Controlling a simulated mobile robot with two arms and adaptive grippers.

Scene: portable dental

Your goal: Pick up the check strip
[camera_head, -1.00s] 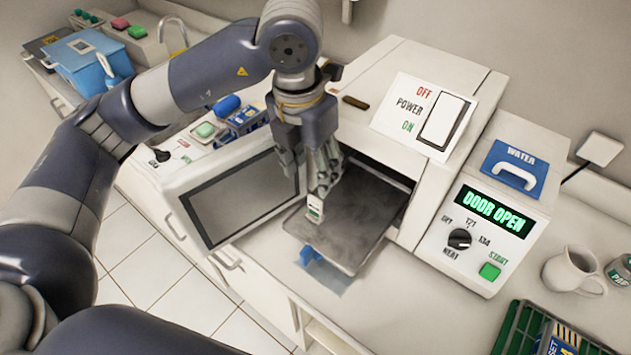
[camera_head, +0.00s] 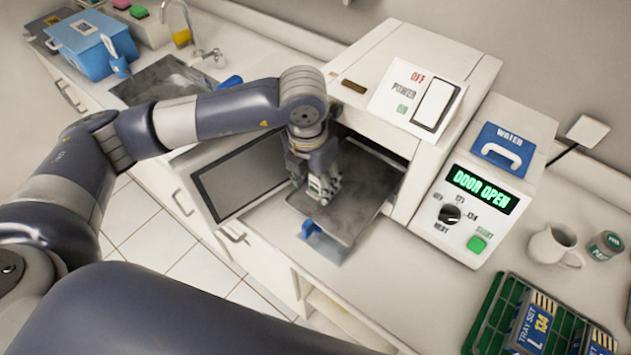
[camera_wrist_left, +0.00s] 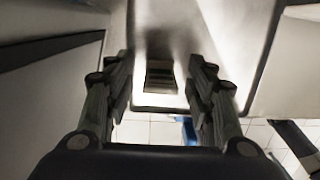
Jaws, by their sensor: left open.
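The likely check strip (camera_wrist_left: 161,77) is a small dark strip with paler bands. In the left wrist view it lies on the grey metal tray (camera_wrist_left: 145,104), between my spread fingers. My left gripper (camera_wrist_left: 158,95) is open and points down over it, with a gap on both sides. In the head view my left gripper (camera_head: 322,190) hangs low over the front left of the tray (camera_head: 365,210). There the fingers mostly hide the strip, and I cannot tell how high they are above the tray.
The tray sticks out of the steriliser (camera_head: 440,55), whose door (camera_head: 245,180) stands open at left. Its display (camera_head: 482,190) reads DOOR OPEN. A blue tray handle (camera_head: 325,240) is at the front.

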